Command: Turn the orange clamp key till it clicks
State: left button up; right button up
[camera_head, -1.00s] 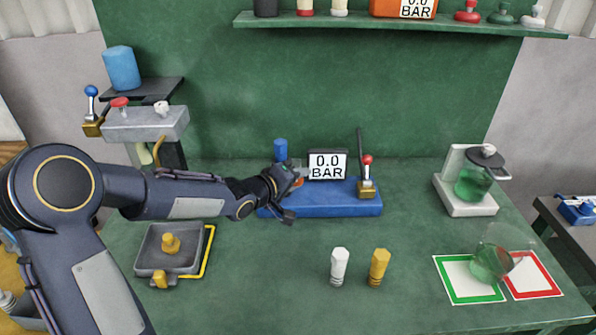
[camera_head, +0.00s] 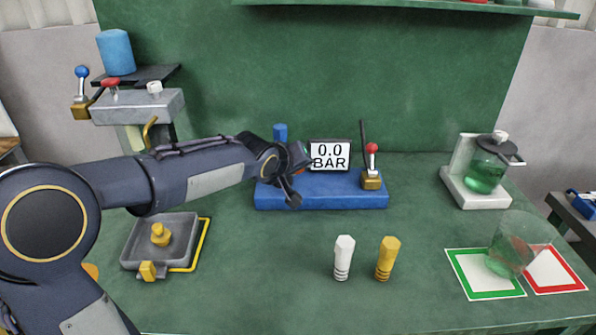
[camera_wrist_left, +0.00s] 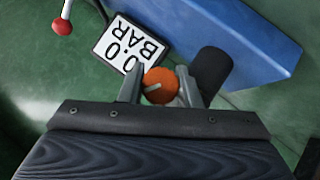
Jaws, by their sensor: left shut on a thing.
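The orange clamp key (camera_wrist_left: 161,78) is a round orange knob with a pale slanted mark, seen in the left wrist view. My left gripper (camera_wrist_left: 160,92) has a finger on each side of it and is shut on it. In the head view my left gripper (camera_head: 296,178) is at the left part of the blue fixture (camera_head: 330,197) and hides most of the key. The display (camera_head: 330,155) on the fixture reads 0.0 BAR; it also shows in the left wrist view (camera_wrist_left: 128,45). My right gripper is not in view.
A red-knobbed lever (camera_head: 371,170) stands at the fixture's right end, a blue cylinder (camera_head: 280,132) behind its left. White (camera_head: 343,258) and yellow (camera_head: 387,258) pegs stand in front. A grey tray (camera_head: 140,240) is left; a beaker (camera_head: 512,245) is right.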

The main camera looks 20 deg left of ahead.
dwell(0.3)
pick_arm(q)
jog(key=o, duration=1)
jog(key=v, duration=0.7)
jog(key=shift+s+r, duration=0.2)
jog(key=shift+s, duration=0.1)
jog(key=shift+a, duration=0.1)
